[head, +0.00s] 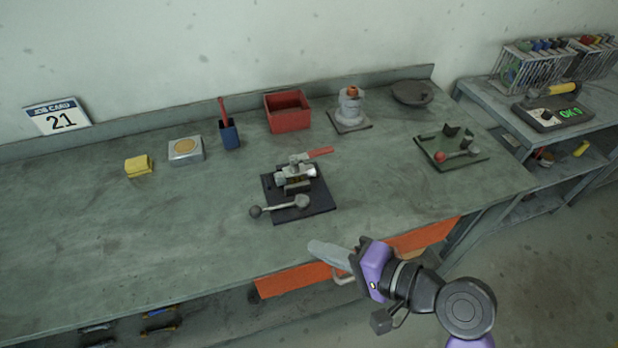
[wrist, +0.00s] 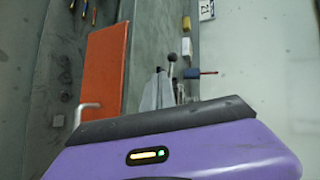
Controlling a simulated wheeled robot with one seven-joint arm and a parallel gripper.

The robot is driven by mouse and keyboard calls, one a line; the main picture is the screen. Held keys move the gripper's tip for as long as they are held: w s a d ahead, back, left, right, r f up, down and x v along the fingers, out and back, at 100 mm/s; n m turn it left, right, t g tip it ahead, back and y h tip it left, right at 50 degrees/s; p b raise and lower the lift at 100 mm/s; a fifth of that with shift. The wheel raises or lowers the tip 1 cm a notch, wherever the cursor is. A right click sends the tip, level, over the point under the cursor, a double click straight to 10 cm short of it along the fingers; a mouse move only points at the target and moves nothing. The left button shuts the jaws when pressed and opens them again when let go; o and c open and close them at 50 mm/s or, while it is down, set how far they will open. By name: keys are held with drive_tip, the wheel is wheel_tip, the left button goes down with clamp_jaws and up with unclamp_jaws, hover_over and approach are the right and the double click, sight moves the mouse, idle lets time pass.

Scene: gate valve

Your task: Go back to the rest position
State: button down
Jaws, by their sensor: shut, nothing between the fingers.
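My gripper (head: 318,248) is shut and empty in front of the workbench (head: 90,225). Its pale fingers point left, in the picture just past the bench's front edge, apart from the valve fixture. The gate valve (head: 297,176) sits on a dark base plate (head: 313,206) on the bench, with a red handle pointing right and a grey ball-ended lever at its front. In the wrist view, my gripper's fingers (wrist: 160,92) stick up beyond the purple housing and hide part of the bench. A lever ball (wrist: 172,58) shows just past them.
Orange drawer fronts (head: 300,279) lie below the bench edge, close to my gripper. A red bin (head: 288,110), a yellow block (head: 138,166), a blue holder (head: 229,134) and a green plate fixture (head: 470,158) stand on the bench. A side shelf (head: 475,95) is at right. Open floor lies at lower right.

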drive_tip(key=w+d+t, duration=0.1)
drive_tip(key=w+d+r+t+h, duration=0.1)
drive_tip(key=w+d+r+t, duration=0.1)
drive_tip(key=w, duration=0.1)
drive_tip(key=shift+r+h, duration=0.15)
drive_tip(key=shift+h, duration=0.25)
drive_tip(key=shift+w+d+r+t+h, duration=0.15)
drive_tip(key=shift+d+t+h, duration=0.2)
drive_tip(key=shift+d, duration=0.25)
drive_tip(key=shift+w+d+t+h, duration=0.15)
drive_tip(key=shift+d+t+h, duration=0.15)
drive_tip(key=shift+d, duration=0.25)
drive_tip(key=s+d+n+t+h, duration=0.3)
drive_tip(key=s+d+t+h, duration=0.2)
drive_tip(key=s+d+h, duration=0.5)
drive_tip(key=s+d+n+g+y, duration=0.1)
drive_tip(key=s+n, duration=0.3)
drive_tip(key=s, duration=1.7)
drive_tip(key=shift+d+f+g+y, duration=0.15)
drive_tip(key=shift+f+g+y, duration=0.2)
drive_tip(key=shift+g, duration=0.4)
